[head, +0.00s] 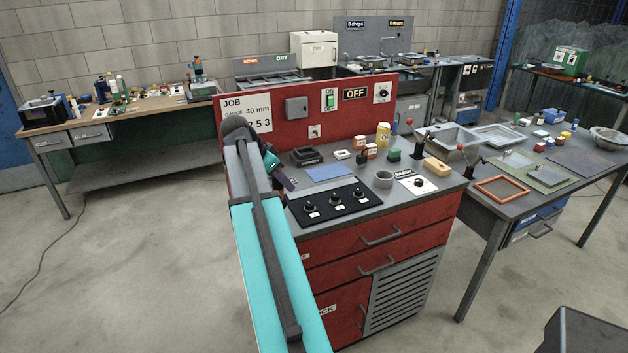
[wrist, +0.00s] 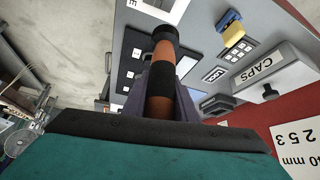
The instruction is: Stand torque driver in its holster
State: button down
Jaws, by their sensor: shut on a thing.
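My gripper (wrist: 163,82) is shut on the torque driver (wrist: 161,76), an orange and black cylinder. In the wrist view it lies lengthwise between the two dark purple fingers, with its black end pointing away from the camera. In the head view my gripper (head: 284,178) is over the left part of the red workbench's top; the driver cannot be made out there. A short grey round cup (head: 383,179) stands upright on that bench, to the right of my gripper and apart from it. It may be the holster, but I cannot tell for sure.
The bench top (head: 345,210) also holds a black control panel (head: 334,202), a blue mat (head: 328,173), a black tray (head: 306,155), small blocks and a yellow can (head: 383,134). A red back panel (head: 270,120) rises behind. A second table (head: 520,205) stands at right.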

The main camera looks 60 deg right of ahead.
jog(key=w+a+f+n+t+b, duration=0.1)
jog(key=w+a+n, duration=0.1)
jog(key=w+a, duration=0.45)
jog(key=w+a+n+t, duration=0.2)
jog(key=w+a+n, duration=0.1)
jog(key=a, duration=0.7)
jog(key=w+a+f+n+t+b, duration=0.1)
jog(key=w+a+n, duration=0.1)
jog(key=w+a, duration=0.45)
jog(key=w+a+n+t+y, duration=0.1)
jog(key=a+n, duration=0.6)
jog(key=a, duration=0.7)
jog(key=w+a+n+t+y+b, duration=0.1)
jog(key=a+n+y, duration=0.4)
jog(key=a, duration=0.9)
jog(key=shift+w+a+f+n+t, duration=0.25)
jog(key=shift+w+a+n+t, duration=0.25)
jog(key=shift+n+t, duration=0.9)
jog(key=shift+w+d, duration=0.1)
